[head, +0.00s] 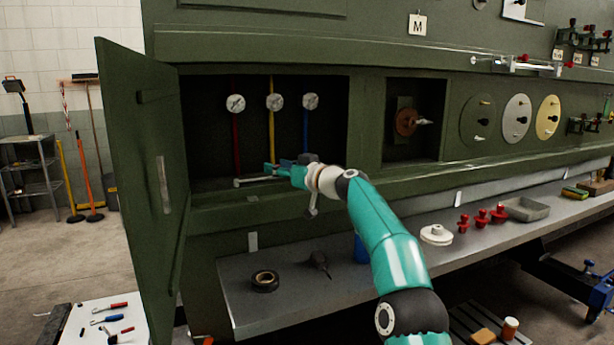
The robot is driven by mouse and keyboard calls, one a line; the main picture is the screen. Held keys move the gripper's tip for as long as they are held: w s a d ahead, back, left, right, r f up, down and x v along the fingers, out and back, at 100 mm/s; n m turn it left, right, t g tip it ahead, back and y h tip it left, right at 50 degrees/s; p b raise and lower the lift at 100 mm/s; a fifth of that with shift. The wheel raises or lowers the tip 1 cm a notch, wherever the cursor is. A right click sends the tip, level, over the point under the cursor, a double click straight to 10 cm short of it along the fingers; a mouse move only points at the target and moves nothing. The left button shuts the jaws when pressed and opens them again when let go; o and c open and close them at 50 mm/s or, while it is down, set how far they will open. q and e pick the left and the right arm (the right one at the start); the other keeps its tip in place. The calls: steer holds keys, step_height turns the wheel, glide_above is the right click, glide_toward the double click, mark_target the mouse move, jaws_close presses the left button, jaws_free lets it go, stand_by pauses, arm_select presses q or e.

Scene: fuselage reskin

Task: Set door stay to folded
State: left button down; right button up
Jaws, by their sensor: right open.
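A green hinged door (145,190) stands swung open at the left of a dark bay in the fuselage side. A thin pale rod (250,182), which looks like the door stay, lies roughly level along the bay's lower sill. My right gripper (274,171) is at the bay's lower edge, by the right end of this rod. Its fingers are open and partly hidden by the wrist, and I cannot tell if they touch the rod. My left gripper is not in view.
Red, yellow and blue lines with round white valves (274,102) stand inside the bay. Below, a grey shelf (290,298) carries black tape (265,281), red knobbed parts (481,217) and a tray (526,209). A tool table (105,325) stands lower left.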

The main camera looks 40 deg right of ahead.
steer(key=s, duration=1.1)
steer(key=shift+s, duration=0.15)
steer(key=shift+d, duration=0.15)
steer(key=w+a+f+g+y+p, duration=0.25)
steer(key=a+f, duration=0.35)
steer(key=a, duration=0.6)
steer(key=w+a+f+g+y+p, duration=0.1)
steer(key=a+f+g+p, duration=0.4)
steer(key=a, duration=0.8)
steer(key=s+a+f+g+p, duration=0.25)
steer(key=a+f, duration=0.45)
steer(key=f, duration=0.4)
steer(key=s+a+f+m+g, duration=0.1)
steer(key=s+a+f, duration=0.1)
steer(key=s+f, duration=0.35)
steer(key=s+a+f+g+h, duration=0.1)
steer(key=s+f+g, duration=0.15)
steer(key=f, duration=0.65)
steer(key=s+a+f+m, duration=0.1)
steer(key=s+a+f, duration=0.1)
steer(key=s+f, duration=0.35)
steer(key=s+a+f+g, duration=0.2)
steer(key=s+f, duration=0.3)
steer(key=s, duration=0.2)
steer(key=s+a+f+g+p, duration=0.1)
steer(key=s+a+f+g, duration=0.1)
steer(key=s+f, duration=0.3)
steer(key=shift+s+a+y, duration=0.3)
steer(key=shift+s+y, duration=0.15)
steer(key=shift+s, duration=0.65)
